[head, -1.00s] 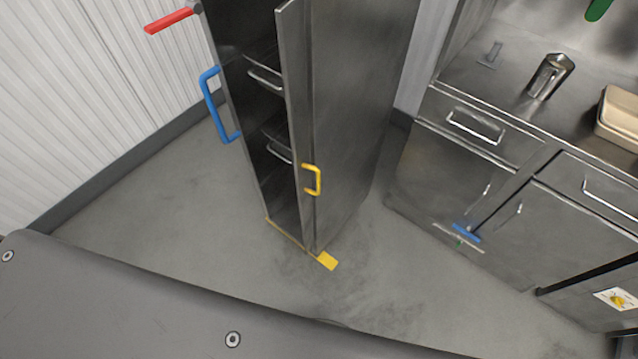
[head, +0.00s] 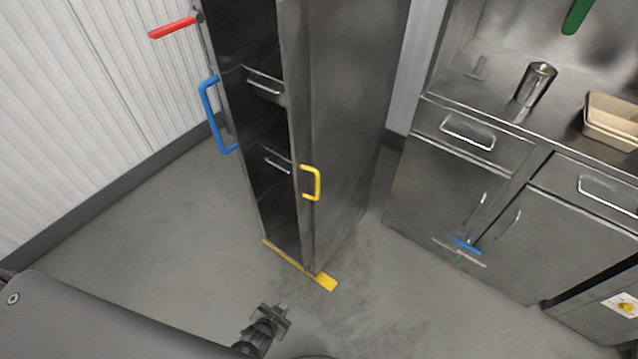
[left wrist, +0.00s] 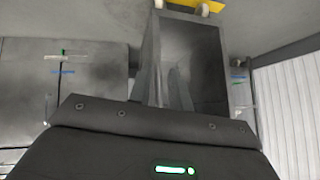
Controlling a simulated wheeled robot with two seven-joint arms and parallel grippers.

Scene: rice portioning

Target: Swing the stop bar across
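A red bar (head: 173,28) sticks out to the left from a dark pivot (head: 198,15) on the left edge of the tall steel cabinet (head: 345,110). I cannot tell for certain whether it is the stop bar. A flat yellow strip (head: 328,282) lies along the cabinet's foot; yellow also shows at the top of the left wrist view (left wrist: 205,4). My left gripper (head: 275,314) is low in front of the cabinet, apart from it and empty. Its two fingers (left wrist: 168,85) look spread in the left wrist view. My right gripper is out of view.
The cabinet front shows a dark interior with wire handles (head: 264,80). A blue handle (head: 212,115) and a yellow handle (head: 314,183) stick out from it. A steel counter with drawers (head: 470,132) stands right, holding a metal canister (head: 537,84) and a tan pan (head: 610,120). Floor between is clear.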

